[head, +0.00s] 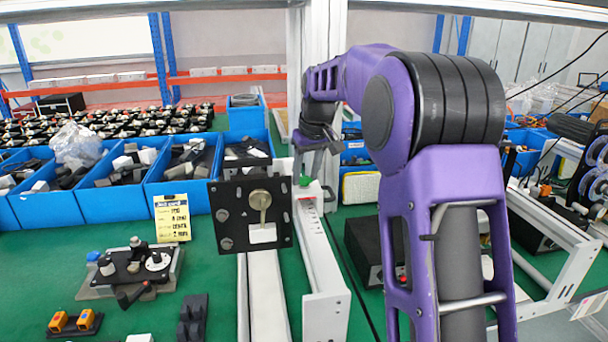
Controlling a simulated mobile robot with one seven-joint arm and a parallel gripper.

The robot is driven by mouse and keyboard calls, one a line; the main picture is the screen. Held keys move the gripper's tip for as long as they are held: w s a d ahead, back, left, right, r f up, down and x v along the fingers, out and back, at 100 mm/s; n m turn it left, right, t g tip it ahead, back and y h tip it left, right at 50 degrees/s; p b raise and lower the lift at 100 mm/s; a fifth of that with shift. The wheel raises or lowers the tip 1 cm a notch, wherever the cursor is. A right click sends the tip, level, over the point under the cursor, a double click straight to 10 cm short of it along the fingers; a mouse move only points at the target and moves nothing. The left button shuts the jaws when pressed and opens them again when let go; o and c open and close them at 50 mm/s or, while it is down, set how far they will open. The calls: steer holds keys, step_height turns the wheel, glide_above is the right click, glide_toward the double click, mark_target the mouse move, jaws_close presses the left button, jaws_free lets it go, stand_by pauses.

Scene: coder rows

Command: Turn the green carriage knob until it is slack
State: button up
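A small green knob-like part (305,181) shows just right of the upper right edge of a black upright plate (238,222). It is too small to tell whether it is tight or slack. The plate carries a brass-coloured knob or lever (260,200) near its middle, a grey knob at lower left and a white label. My purple arm reaches from the right, and my gripper (308,158) hangs just above the green part. The fingertips are small and partly lost against the rail, so I cannot tell whether they are open or touch the green part.
A white rail frame (325,308) runs beside the plate. A black fixture with knobs (135,265) stands at left, near a yellow note card (172,218). Blue bins (115,195) line the back. A black box (365,250) stands right of the rail.

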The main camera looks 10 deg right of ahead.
mark_target(306, 179)
steer(key=shift+o, duration=1.2)
steer(key=shift+r+p, duration=1.2)
steer(key=shift+r, duration=1.3)
